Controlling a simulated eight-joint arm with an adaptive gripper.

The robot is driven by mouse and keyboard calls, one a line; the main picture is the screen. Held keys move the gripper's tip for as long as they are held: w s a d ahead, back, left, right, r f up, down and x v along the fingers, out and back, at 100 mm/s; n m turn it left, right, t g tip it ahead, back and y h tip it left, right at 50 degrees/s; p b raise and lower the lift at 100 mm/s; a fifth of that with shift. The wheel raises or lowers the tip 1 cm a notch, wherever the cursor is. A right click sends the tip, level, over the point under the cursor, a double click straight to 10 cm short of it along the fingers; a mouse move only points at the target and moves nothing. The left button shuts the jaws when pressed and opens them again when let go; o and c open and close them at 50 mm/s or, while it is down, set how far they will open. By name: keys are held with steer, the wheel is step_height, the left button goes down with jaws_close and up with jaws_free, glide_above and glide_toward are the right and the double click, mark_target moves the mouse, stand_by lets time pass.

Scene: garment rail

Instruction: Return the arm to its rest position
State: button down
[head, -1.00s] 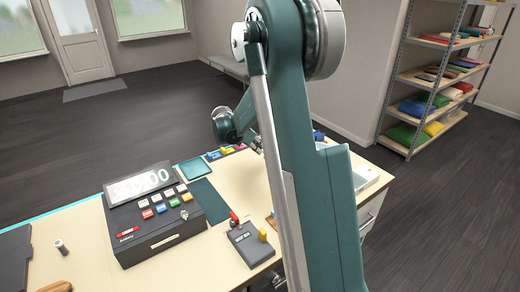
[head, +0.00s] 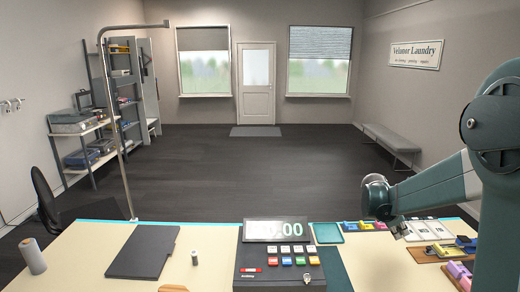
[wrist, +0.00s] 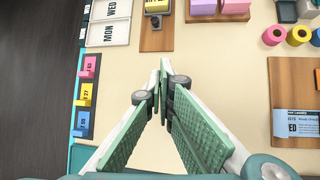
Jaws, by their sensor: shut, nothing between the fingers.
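My arm stands at the right edge of the head view, its forearm bent left over the counter. My gripper (wrist: 162,76) is shut and empty in the wrist view. Its green padded fingers meet at the tips above the bare cream counter top (wrist: 215,85). In the head view the wrist hangs over the right part of the counter, and the fingers are too small there to judge.
A cash register (head: 280,262) stands at the counter's middle, with a teal tray (head: 327,233) beside it. Yellow and pink blocks (head: 460,270) lie on boards at right. A dark clipboard (head: 143,252), a grey spool (head: 33,257) and a metal rail (head: 116,120) are at left.

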steer(key=s+a+r+m+t+y, duration=0.1)
steer(key=s+a+r+m+y, duration=0.1)
steer(key=s+a+r+m, duration=0.45)
steer(key=s+a+r+m+t+y, duration=0.1)
steer(key=s+a+r+t, duration=0.15)
steer(key=s+a, duration=0.7)
steer(key=s+a+f+m+t+y+b, duration=0.1)
steer(key=s+a+f+m+y+b, duration=0.1)
steer(key=s+a+m, duration=0.8)
steer(key=s+a+f+y, duration=0.1)
steer(key=s+a+y, duration=0.1)
steer(key=s+a, duration=0.5)
steer(key=shift+s+t, duration=0.35)
steer(key=shift+s, duration=1.55)
